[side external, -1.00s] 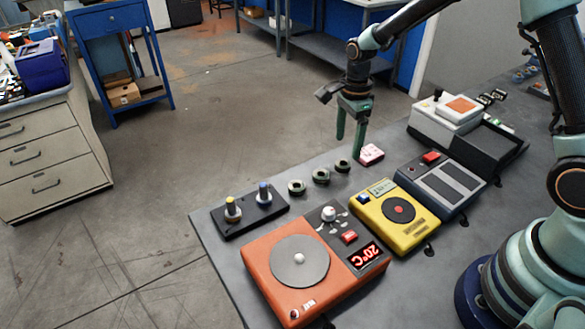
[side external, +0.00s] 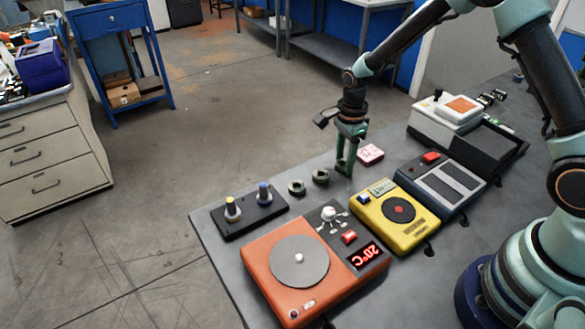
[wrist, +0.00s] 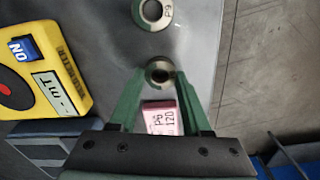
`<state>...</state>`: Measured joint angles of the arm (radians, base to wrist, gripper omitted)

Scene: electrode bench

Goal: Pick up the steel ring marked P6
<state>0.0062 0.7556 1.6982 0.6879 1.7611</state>
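My gripper (side external: 345,170) is low at the bench, at the right end of a short row of steel rings. In the wrist view its two green fingers (wrist: 160,76) come together on opposite sides of a steel ring (wrist: 160,72) and appear to touch it. No mark is legible on this ring, and the fingers mostly hide it in the side view. A pink card (wrist: 161,118) reading "P6 120" shows between the fingers; it lies on the bench in the side view (side external: 370,154). A neighbouring ring (wrist: 152,11) looks marked P9.
Two other rings stand to the left, one near (side external: 320,176) and one farther (side external: 296,187). A black holder with two knobs (side external: 250,216), an orange hotplate (side external: 262,285) and a yellow meter (side external: 415,232) are close by. The bench's far edge runs behind the rings.

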